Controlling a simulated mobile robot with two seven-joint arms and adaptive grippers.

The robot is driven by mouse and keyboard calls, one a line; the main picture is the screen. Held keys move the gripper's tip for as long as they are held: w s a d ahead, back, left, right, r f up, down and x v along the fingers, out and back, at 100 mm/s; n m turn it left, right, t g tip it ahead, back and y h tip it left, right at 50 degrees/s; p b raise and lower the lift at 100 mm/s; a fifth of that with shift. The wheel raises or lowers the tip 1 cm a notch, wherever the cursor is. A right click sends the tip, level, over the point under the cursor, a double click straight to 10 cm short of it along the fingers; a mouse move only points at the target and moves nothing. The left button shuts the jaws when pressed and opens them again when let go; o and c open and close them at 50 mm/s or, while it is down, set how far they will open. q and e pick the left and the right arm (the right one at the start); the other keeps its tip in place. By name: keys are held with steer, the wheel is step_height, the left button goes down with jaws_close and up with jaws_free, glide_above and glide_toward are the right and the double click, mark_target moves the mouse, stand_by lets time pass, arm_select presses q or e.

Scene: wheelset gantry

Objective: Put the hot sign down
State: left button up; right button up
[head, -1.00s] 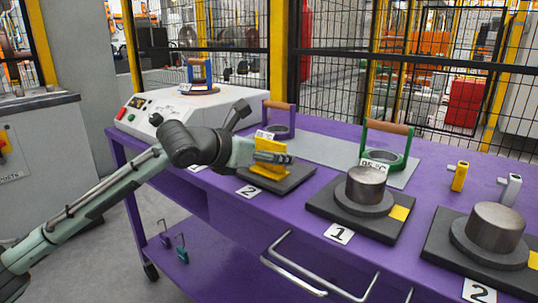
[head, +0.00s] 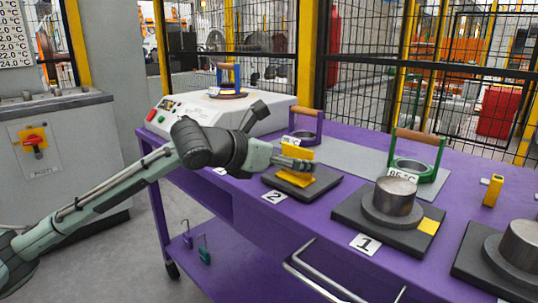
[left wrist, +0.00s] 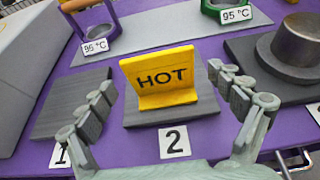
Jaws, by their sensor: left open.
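The yellow hot sign (left wrist: 163,76) stands upright on a dark square pad (left wrist: 205,108) with a number 2 card (left wrist: 174,141) in front of it. It also shows in the head view (head: 297,178), partly hidden by the gripper. My left gripper (head: 304,162) is at the sign. In the left wrist view its fingers are spread wide, one on each side of the sign, with gaps between them and it. The sign's base rests on the pad. My right gripper is in neither view.
On the purple table (head: 316,222), a metal cylinder (head: 395,196) sits on the number 1 pad to the right. A purple-framed handled ring (head: 306,127) and a green one (head: 417,160) stand behind on a grey mat. A white machine (head: 215,117) stands at the far left end.

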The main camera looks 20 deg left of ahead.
arm_select(q)
steer(key=v, duration=0.9)
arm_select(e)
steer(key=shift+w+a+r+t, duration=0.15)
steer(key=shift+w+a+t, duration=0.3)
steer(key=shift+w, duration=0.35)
